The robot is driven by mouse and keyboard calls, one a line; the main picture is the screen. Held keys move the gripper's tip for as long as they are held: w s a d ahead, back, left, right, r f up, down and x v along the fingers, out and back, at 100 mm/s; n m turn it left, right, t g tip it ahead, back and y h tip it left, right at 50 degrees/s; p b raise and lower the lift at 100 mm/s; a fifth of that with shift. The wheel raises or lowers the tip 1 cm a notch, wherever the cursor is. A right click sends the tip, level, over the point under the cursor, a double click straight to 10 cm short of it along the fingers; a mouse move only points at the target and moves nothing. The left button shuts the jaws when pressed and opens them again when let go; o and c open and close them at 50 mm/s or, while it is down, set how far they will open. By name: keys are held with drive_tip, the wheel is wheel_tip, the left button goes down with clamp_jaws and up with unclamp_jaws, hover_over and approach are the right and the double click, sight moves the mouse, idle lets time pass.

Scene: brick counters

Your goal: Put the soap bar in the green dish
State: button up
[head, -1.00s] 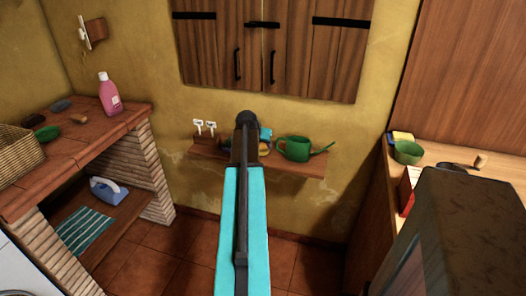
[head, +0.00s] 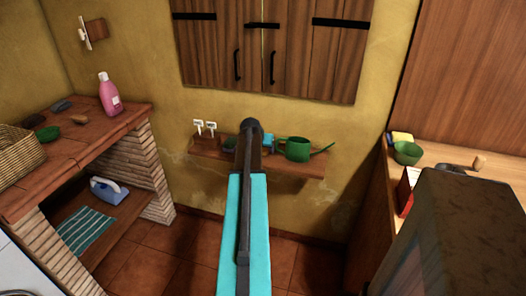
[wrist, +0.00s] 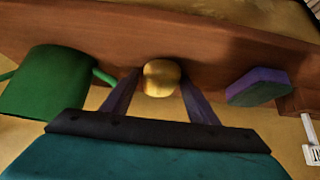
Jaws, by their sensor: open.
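A rounded yellow-tan block, which looks like the soap bar (wrist: 161,84), sits at the wall shelf in the wrist view. My gripper (wrist: 160,73) is open, with one finger on each side of it; I cannot tell whether they touch it. In the head view my arm hides the block, and only a blue part of my gripper (head: 268,140) shows beside the arm. A small, low green dish (head: 47,133) lies on the left brick counter, far from my gripper.
On the shelf (head: 312,170), a green watering can (head: 298,149) and a green-and-purple block (wrist: 258,87) flank my gripper. The left counter holds a pink bottle (head: 109,95), a brown brush (head: 80,119) and a wicker basket (head: 17,155). A green bowl (head: 407,153) stands on the right counter.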

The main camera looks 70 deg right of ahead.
sight(263, 150)
idle(0.4)
drive_tip(key=c, duration=1)
drive_tip(key=shift+r, duration=0.2)
drive_tip(key=shift+r, duration=1.2)
drive_tip(key=shift+s+a+r+b, duration=0.15)
drive_tip(key=shift+a+r+b, duration=0.2)
drive_tip(key=shift+a, duration=0.1)
drive_tip(key=shift+s+a+r+b, duration=0.3)
drive_tip(key=shift+s+a, duration=0.5)
drive_tip(key=shift+a, duration=1.6)
drive_tip(key=shift+s+a+r+b, duration=0.2)
drive_tip(key=shift+s+a+b, duration=0.4)
drive_tip(key=shift+a, duration=1.75)
drive_tip(key=shift+s+a+r+b, duration=0.25)
drive_tip(key=shift+s+a, duration=0.7)
drive_tip(key=shift+a, duration=1.45)
